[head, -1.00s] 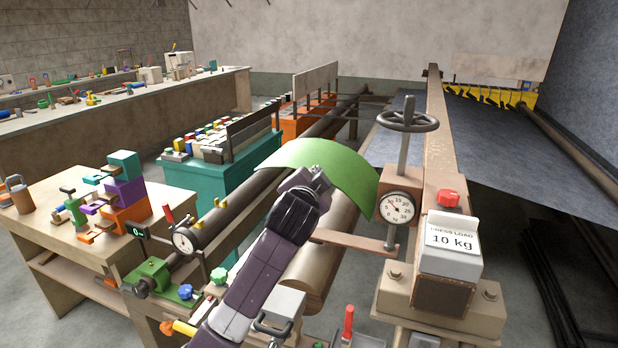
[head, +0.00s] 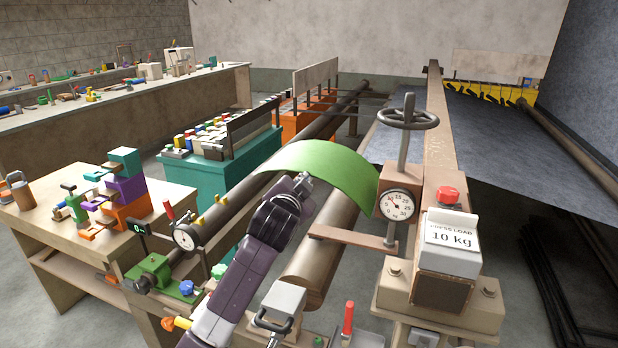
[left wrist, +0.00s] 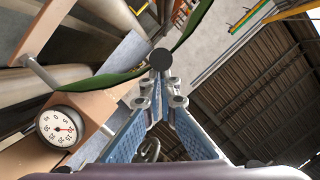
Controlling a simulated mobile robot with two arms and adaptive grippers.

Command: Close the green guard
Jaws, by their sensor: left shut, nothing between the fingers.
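The green guard (head: 335,163) is a curved sheet arched over the rollers in the middle of the head view. In the left wrist view its green edge (left wrist: 105,82) runs across behind the fingers. My left gripper (head: 304,179) is at the near side of the guard, over its lower edge; I cannot tell whether it touches. In the left wrist view the left gripper (left wrist: 163,82) has its fingers together with nothing between them. A dark round knob (left wrist: 162,59) shows just past the fingertips. My right gripper is not in view.
Right of the guard stand a dial gauge (head: 398,204), a handwheel (head: 407,118) and a press load box (head: 452,240). A long roller (head: 325,250) lies below the guard. A table with colored blocks (head: 125,190) is at left, and a teal crate (head: 225,165) stands behind.

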